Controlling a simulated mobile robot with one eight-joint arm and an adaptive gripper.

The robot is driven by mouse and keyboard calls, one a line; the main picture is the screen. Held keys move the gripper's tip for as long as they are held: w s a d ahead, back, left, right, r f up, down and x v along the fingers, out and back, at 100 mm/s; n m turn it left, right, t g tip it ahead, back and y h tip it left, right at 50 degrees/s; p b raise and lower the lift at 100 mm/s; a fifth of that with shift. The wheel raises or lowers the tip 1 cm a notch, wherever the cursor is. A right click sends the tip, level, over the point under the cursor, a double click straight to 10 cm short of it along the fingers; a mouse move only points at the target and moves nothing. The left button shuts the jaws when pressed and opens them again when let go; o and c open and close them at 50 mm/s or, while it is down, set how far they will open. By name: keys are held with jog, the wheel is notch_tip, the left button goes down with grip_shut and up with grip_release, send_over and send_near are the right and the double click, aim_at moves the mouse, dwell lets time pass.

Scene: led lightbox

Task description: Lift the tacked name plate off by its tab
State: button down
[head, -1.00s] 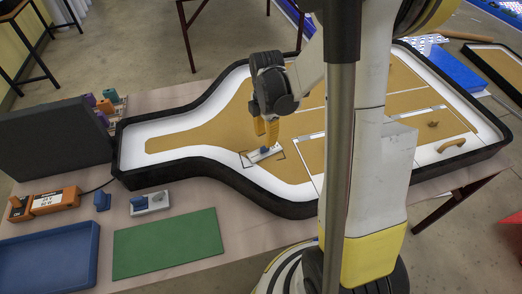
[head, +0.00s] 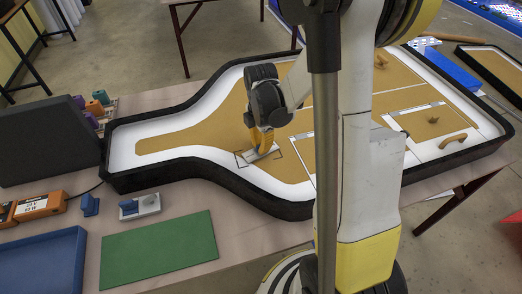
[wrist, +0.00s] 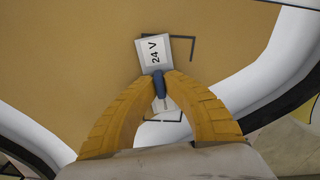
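The name plate (wrist: 152,52) is a small white plate marked "24 V", lying on the tan panel inside black corner marks. Its dark blue tab (wrist: 159,84) stands up from the plate in the wrist view. My gripper's yellow fingers (wrist: 159,78) come in from both sides with their tips against the tab, and look shut on it. In the head view my gripper (head: 261,146) is down at the plate (head: 264,153), and the fingers hide the tab. The plate appears to lie flat on the panel; whether any gap lies under it I cannot tell.
The panel sits in a black-rimmed lightbox tray (head: 180,180) with white inner edges. In front lie a green mat (head: 160,249), a blue tray (head: 40,262), an orange box (head: 40,205) and a grey block with a blue tab (head: 140,206). A wooden handle (head: 453,140) is at right.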

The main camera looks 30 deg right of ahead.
jog(key=shift+r, duration=0.2)
notch_tip(320, 180, up, 14)
jog(key=p, duration=1)
jog(key=shift+p, duration=0.3)
dwell(0.7)
jog(key=shift+a, duration=0.1)
dwell(0.3)
